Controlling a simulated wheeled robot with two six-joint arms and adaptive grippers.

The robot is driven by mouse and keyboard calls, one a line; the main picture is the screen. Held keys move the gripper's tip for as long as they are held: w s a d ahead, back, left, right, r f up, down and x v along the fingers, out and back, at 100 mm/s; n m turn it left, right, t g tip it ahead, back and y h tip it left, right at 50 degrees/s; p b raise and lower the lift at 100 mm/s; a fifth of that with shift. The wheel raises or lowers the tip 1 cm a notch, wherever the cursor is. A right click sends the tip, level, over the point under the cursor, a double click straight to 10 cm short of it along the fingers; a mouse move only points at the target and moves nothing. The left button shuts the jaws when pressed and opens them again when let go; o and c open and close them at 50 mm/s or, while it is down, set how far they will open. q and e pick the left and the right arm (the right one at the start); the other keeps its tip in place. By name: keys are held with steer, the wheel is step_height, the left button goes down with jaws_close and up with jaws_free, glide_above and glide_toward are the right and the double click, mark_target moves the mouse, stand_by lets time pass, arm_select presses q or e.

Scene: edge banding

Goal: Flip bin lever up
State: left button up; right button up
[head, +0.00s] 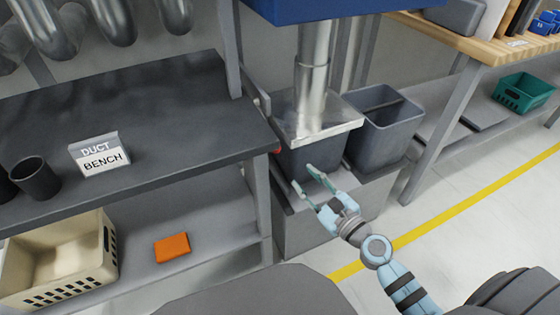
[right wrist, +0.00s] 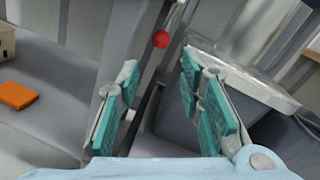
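The bin lever is a thin grey bar with a red knob (head: 277,150) at its lower end, beside the left edge of the metal lid (head: 315,118) over the dark grey bin (head: 312,158). In the right wrist view the red knob (right wrist: 161,40) shows beyond the fingertips, between them, with the bar running up from it. The lever slants downward. My right gripper (head: 304,178) is open and empty, in front of the bin and below and to the right of the knob, apart from it. My left gripper is not in view.
A dark bench (head: 190,135) with a "DUCT BENCH" sign (head: 99,153) stands left of the lever, its edge close to the knob. A second open grey bin (head: 385,125) stands right of the lid. A metal duct (head: 312,75) rises from the lid. Floor at right is clear.

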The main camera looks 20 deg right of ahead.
mark_target(279, 151)
steer(key=x, duration=1.2)
steer(key=shift+w+r, duration=0.1)
steer(key=shift+w, duration=0.3)
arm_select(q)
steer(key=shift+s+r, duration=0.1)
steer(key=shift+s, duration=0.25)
arm_select(e)
steer(key=shift+c, duration=0.6)
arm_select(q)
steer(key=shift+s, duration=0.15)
arm_select(e)
jaws_close()
